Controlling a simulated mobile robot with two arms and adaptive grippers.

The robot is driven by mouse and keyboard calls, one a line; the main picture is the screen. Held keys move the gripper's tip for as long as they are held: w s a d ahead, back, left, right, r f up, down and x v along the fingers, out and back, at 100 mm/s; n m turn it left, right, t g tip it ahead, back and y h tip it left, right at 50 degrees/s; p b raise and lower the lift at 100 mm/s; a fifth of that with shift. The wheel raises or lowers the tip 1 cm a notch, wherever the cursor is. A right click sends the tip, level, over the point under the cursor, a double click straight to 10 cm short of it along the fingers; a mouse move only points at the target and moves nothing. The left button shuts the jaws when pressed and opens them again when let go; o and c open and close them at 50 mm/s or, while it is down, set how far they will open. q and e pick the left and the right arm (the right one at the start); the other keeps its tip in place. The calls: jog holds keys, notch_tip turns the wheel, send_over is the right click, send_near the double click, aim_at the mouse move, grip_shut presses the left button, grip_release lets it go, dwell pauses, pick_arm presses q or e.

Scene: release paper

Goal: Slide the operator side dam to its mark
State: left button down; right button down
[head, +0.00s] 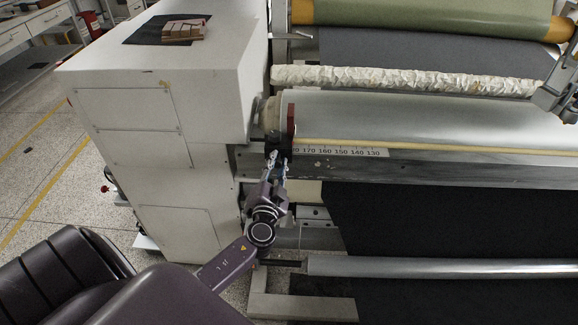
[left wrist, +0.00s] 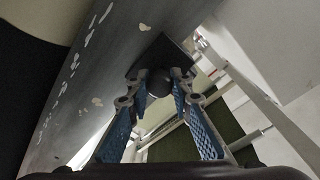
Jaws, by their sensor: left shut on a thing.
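The operator side dam shows in the head view as an upright dark red plate (head: 291,119) at the left end of the silver roller (head: 400,115). A black block sits at its foot, and in the left wrist view this block (left wrist: 168,53) carries a round dark knob (left wrist: 158,83). My left gripper (head: 276,158) reaches up from below, its blue-padded fingers (left wrist: 158,92) shut on the knob. A white scale strip (head: 340,152) with printed numbers runs along the rail right of the dam. The dam hides its left end. I cannot pick out the mark.
A white machine housing (head: 165,95) stands just left of the dam. A metal rail (head: 430,170) runs right below the roller. A crumpled pale roll (head: 400,80) lies behind it. A lower silver roller (head: 440,267) and dark sheet (head: 430,220) are below. The rail looks clear to the right.

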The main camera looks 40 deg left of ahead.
pick_arm(q)
jog(key=c, duration=1.7)
grip_release()
jog(key=v, duration=1.2)
jog(key=shift+f, duration=0.1)
jog(key=s+d+f+g+h, duration=0.1)
jog(key=s+f+g, duration=0.25)
jog(key=f, duration=0.75)
jog(key=s+d+f+g+h, duration=0.15)
jog(key=s+f, duration=0.25)
jog(key=f, duration=0.6)
jog(key=s+d+f+g+h, duration=0.1)
jog(key=s+f+g+h, duration=0.2)
jog(key=f, duration=0.8)
jog(key=s+d+f+g+h, duration=0.1)
jog(key=s+d+f+g, duration=0.1)
jog(key=s+f, duration=0.4)
jog(key=s+d+f+g, duration=0.2)
jog(key=s+d+f, duration=0.2)
jog(key=s, duration=0.9)
jog(key=s+d+f+n+g+h, duration=0.1)
jog(key=s+d+f+g, duration=0.2)
jog(key=s+f, duration=0.5)
jog(key=shift+s+d+f+h, duration=0.15)
jog(key=shift+s+f+h, duration=0.05)
jog(key=shift+s, duration=0.3)
jog(key=shift+s+d+f+h, duration=0.1)
jog(key=shift+s+f+h, duration=0.05)
jog(key=shift+s, duration=0.3)
